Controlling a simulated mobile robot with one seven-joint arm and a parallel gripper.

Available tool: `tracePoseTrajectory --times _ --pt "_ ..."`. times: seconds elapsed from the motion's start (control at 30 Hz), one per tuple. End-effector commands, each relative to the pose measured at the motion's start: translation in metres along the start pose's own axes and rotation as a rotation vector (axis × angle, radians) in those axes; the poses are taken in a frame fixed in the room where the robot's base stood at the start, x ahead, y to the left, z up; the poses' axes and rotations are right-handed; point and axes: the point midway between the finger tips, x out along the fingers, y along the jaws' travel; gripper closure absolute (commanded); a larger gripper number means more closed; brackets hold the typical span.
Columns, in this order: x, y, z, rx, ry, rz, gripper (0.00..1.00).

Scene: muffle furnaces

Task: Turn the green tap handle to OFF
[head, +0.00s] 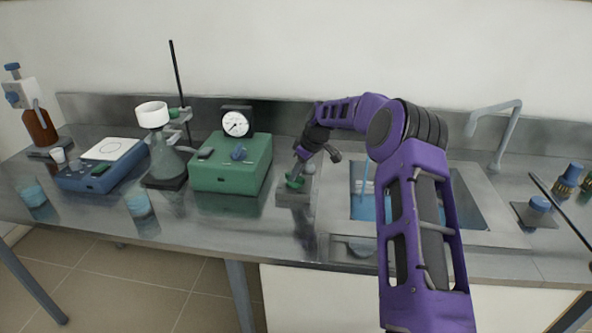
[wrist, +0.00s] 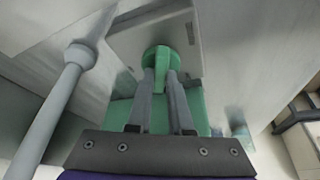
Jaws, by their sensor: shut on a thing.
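The green tap handle (wrist: 161,68) is a round knob with a raised bar, on a grey base plate (wrist: 125,46). In the wrist view, my gripper (wrist: 161,78) has its two grey fingers shut on the bar, one on each side. In the head view, the green handle (head: 294,182) sits on the bench between the green box and the sink, with my gripper (head: 298,172) reaching down to it. The fingers and arm partly cover the handle. I cannot read any OFF mark.
A green box with a gauge (head: 230,165) stands just left of the handle. The sink (head: 365,205) is to the right, with a grey faucet (head: 500,130) behind it. A flask (head: 164,158) and a blue device (head: 100,165) stand further left. The bench front is mostly clear.

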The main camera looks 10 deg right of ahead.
Motion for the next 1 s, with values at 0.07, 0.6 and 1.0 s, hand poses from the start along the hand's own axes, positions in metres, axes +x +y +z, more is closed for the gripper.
tracePoseTrajectory --times 0.07,0.6,1.0 --pt "-0.0009 0.001 -0.0002 -0.062 0.0 -0.028 1.0" --pt "0.0 0.0023 -0.0006 -0.373 -0.001 -0.155 1.0" --pt "0.0005 0.0028 0.0001 -0.418 -0.003 -0.173 1.0"
